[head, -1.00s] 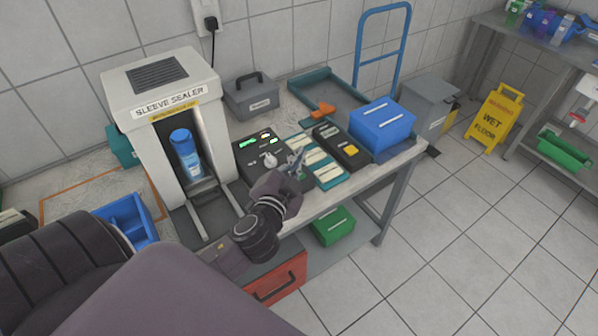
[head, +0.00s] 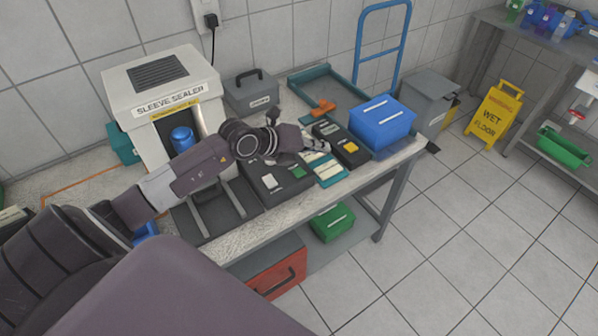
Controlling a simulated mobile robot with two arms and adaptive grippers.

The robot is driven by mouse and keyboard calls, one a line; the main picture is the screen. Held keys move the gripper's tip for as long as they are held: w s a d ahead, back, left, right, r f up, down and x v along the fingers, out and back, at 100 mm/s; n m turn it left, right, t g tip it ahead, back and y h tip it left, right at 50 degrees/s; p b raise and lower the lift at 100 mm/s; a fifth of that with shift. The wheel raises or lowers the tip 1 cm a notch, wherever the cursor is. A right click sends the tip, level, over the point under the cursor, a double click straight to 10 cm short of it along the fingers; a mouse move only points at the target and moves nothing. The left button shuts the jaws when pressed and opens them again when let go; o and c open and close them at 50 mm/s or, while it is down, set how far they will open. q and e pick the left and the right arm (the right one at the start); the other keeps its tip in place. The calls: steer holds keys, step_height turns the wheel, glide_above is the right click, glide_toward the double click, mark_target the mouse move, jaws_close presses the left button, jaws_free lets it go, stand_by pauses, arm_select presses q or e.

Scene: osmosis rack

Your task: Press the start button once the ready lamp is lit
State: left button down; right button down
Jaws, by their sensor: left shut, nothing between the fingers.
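A dark control box (head: 272,192) stands on the bench to the right of the sleeve sealer (head: 160,85). Its near face shows a green button (head: 298,172) and a pale button or switch (head: 268,181); I cannot read their labels. The back part of the box, with any lamps on it, is hidden by my left arm. My left gripper (head: 322,145) is shut and empty. It hangs over the right side of the box and the edge of the teal tray with pale strips (head: 330,172), apart from the green button in the picture. My right gripper is not in view.
A blue bottle (head: 182,139) stands in the sealer. A black box with a yellow button (head: 350,147) and a blue lidded box (head: 381,121) are at the right. A grey case (head: 252,95) and teal tray (head: 322,88) stand behind. The bench front strip is clear.

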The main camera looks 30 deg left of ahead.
mark_target(297, 173)
arm_select(q)
steer(key=a+f+g+y, duration=0.1)
steer(key=a+f+y, duration=0.1)
steer(key=a, duration=0.5)
steer(key=shift+s+a+f+y, duration=0.2)
steer(key=shift+a+y, duration=0.1)
steer(key=shift+y, duration=0.1)
step_height(297, 173, down, 9)
steer(key=b, duration=0.6)
steer(key=shift+r, duration=0.1)
steer(key=shift+b, duration=0.3)
stand_by(0.6)
steer(key=shift+f, duration=0.4)
steer(key=shift+f+b, duration=0.4)
steer(key=shift+b, duration=0.15)
stand_by(0.4)
steer(key=shift+r, duration=0.1)
steer(key=shift+r+p, duration=0.7)
steer(key=shift+r, duration=0.05)
